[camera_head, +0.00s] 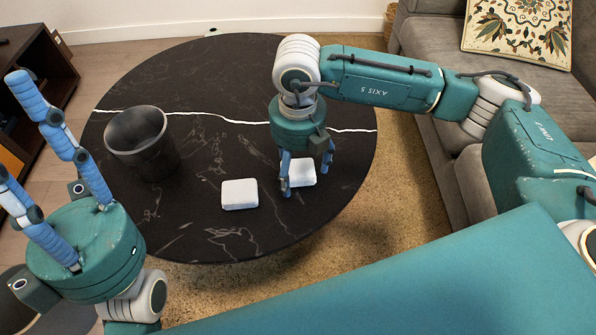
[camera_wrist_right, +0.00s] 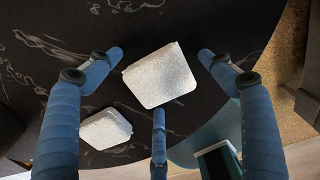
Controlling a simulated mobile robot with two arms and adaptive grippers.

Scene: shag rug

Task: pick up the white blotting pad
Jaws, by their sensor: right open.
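Two white, block-like pads with rounded corners lie on the dark round table, and I cannot tell from looks which is the blotting pad. One pad (camera_head: 301,173) is under my right gripper (camera_head: 304,180), partly hidden by its fingers. In the right wrist view this pad (camera_wrist_right: 160,75) sits between the spread blue fingers of the open, empty right gripper (camera_wrist_right: 161,70). The other pad (camera_head: 239,194) lies to the left in the head view, and also shows at lower left in the right wrist view (camera_wrist_right: 106,129). My left gripper (camera_head: 22,125) is open and empty, fingers pointing up, left of the table.
The black marble-patterned table (camera_head: 215,75) carries a dark round bin-like pot (camera_head: 140,145) at its left. A grey sofa (camera_head: 440,75) with a patterned cushion (camera_head: 518,30) stands at right. A dark cabinet (camera_head: 40,70) stands at left. The far tabletop is clear.

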